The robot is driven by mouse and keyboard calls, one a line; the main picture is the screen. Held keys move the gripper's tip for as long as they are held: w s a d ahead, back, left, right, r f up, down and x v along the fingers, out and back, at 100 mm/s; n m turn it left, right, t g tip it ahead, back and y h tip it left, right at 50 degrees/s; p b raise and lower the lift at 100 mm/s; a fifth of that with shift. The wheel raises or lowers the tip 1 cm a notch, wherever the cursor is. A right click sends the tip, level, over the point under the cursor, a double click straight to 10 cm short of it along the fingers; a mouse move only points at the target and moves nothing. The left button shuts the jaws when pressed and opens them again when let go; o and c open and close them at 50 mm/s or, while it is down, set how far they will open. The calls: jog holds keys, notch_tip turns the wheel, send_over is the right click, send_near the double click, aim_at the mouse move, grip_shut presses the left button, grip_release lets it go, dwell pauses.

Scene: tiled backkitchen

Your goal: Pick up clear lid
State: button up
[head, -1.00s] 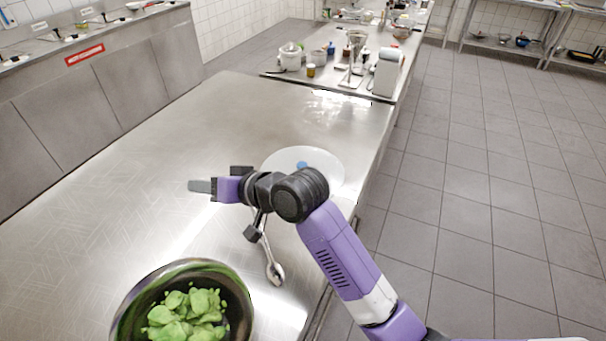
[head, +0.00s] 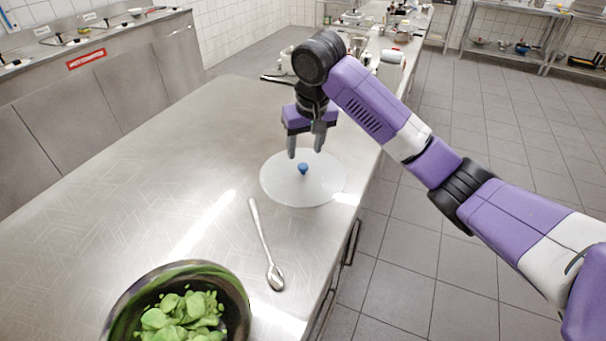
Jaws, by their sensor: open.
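The clear lid (head: 278,185) is a round, pale, see-through disc with a small blue knob (head: 303,168) at its centre. It lies on the steel counter (head: 150,170) close to its right edge. My gripper (head: 305,152) points down above the lid, with its two grey fingers apart and nothing between them. The fingertips appear just above the knob, one on each side of it in the picture. I cannot tell the exact height gap.
A metal spoon (head: 264,245) lies in front of the lid. A dark bowl (head: 240,300) of green leaves stands at the front left. Kitchen items crowd the farther counter behind my arm. The counter's left and middle are clear.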

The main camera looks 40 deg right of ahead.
aim_at(303, 165)
jog(key=x, duration=0.6)
jog(key=shift+f+p, duration=0.3)
grip_shut()
